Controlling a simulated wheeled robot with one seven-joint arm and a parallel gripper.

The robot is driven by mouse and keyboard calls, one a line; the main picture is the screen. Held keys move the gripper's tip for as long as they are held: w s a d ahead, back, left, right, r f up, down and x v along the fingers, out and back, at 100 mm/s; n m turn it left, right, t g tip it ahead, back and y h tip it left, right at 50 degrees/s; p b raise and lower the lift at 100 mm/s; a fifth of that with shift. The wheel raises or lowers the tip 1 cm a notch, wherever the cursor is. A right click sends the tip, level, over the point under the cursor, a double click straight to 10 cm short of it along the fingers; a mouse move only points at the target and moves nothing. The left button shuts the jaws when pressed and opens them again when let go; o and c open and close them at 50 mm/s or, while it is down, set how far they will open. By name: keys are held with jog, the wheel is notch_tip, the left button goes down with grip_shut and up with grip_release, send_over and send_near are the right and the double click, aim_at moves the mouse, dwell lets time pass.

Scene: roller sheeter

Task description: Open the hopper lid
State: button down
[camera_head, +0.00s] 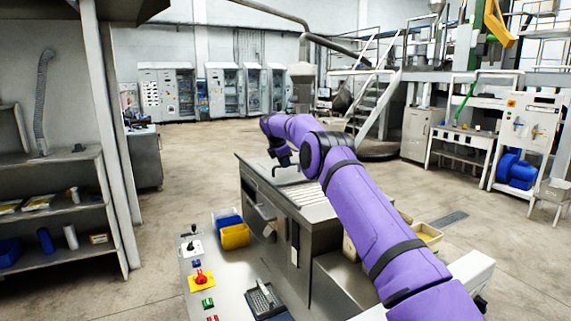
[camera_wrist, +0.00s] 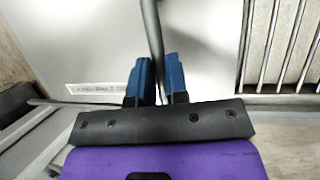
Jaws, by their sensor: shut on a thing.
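The hopper lid (camera_wrist: 75,40) is a flat grey metal panel with a small label near its lower edge, filling the upper left of the wrist view. A dark bar handle (camera_wrist: 152,25) runs from the top of the wrist view down between my blue fingers. My gripper (camera_wrist: 156,75) is shut on this handle. In the head view my gripper (camera_head: 284,161) is small and dark, at the top of the grey machine (camera_head: 275,215). My purple arm hides part of the machine top, and the lid's angle is hard to tell.
A slatted grille (camera_wrist: 285,45) lies right of the panel. Beside the machine are a control panel with a red knob (camera_head: 200,279), and a yellow bin (camera_head: 235,236). Shelves (camera_head: 60,205) stand at left. Open floor (camera_head: 200,165) lies behind.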

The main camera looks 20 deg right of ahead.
dwell(0.3)
jog(key=c, duration=1.1)
grip_release()
jog(key=v, duration=1)
jog(key=shift+a+r, duration=0.25)
jog(key=shift+r, duration=0.05)
